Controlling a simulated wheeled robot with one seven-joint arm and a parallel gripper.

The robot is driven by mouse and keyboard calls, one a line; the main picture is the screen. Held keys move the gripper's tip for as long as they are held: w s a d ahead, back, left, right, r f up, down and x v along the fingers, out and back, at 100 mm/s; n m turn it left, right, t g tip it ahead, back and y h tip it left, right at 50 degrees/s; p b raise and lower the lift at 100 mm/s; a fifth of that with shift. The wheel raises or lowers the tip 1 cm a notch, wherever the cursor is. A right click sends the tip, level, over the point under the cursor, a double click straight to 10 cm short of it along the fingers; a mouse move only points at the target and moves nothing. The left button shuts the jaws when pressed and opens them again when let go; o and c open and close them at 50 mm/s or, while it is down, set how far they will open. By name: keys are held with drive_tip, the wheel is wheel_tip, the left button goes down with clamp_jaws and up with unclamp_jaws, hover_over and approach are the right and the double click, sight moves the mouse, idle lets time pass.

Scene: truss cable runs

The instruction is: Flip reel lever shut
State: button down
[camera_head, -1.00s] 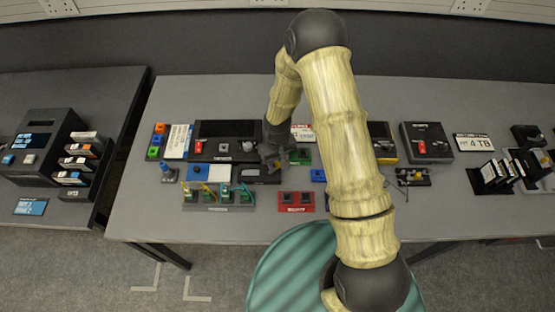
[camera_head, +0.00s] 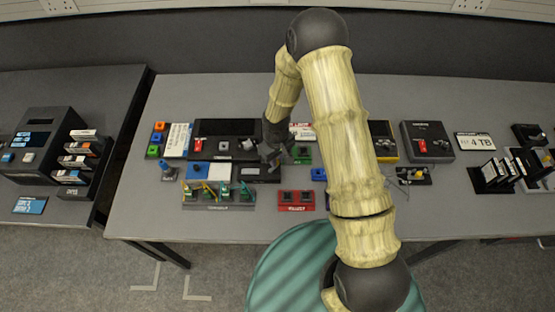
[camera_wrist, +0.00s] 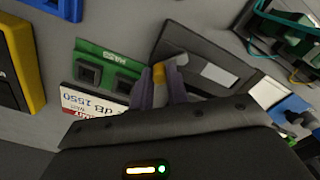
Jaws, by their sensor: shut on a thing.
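The reel unit is a dark flat box (camera_wrist: 205,62) with a pale window in the wrist view; it also shows in the head view (camera_head: 262,173), partly behind my gripper. A small lever with a yellow part (camera_wrist: 158,73) sits at the box's near left edge in the wrist view. My gripper (camera_wrist: 168,84) has its two purple-grey fingers close around it, and they are shut on the lever. The fingers hide most of the lever, so its exact angle cannot be told. In the head view my gripper (camera_head: 273,158) is at the box's upper right corner.
A green two-socket block (camera_wrist: 106,72) and a white label card (camera_wrist: 94,102) lie close beside my fingers. A cable rack (camera_head: 218,195) and a red block (camera_head: 296,200) stand in front of the reel unit. The table's front strip is clear.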

drive_tip(key=shift+w+a+n, duration=0.15)
drive_tip(key=shift+a+n, duration=0.05)
drive_tip(key=shift+n, duration=0.6)
drive_tip(key=c, duration=1.4)
unclamp_jaws()
drive_tip(key=shift+o, duration=0.2)
wheel_tip(320, 180, up, 18)
drive_tip(key=b, duration=0.1)
drive_tip(key=shift+f+b, duration=0.25)
drive_tip(key=shift+b, duration=0.15)
drive_tip(key=shift+d, duration=0.1)
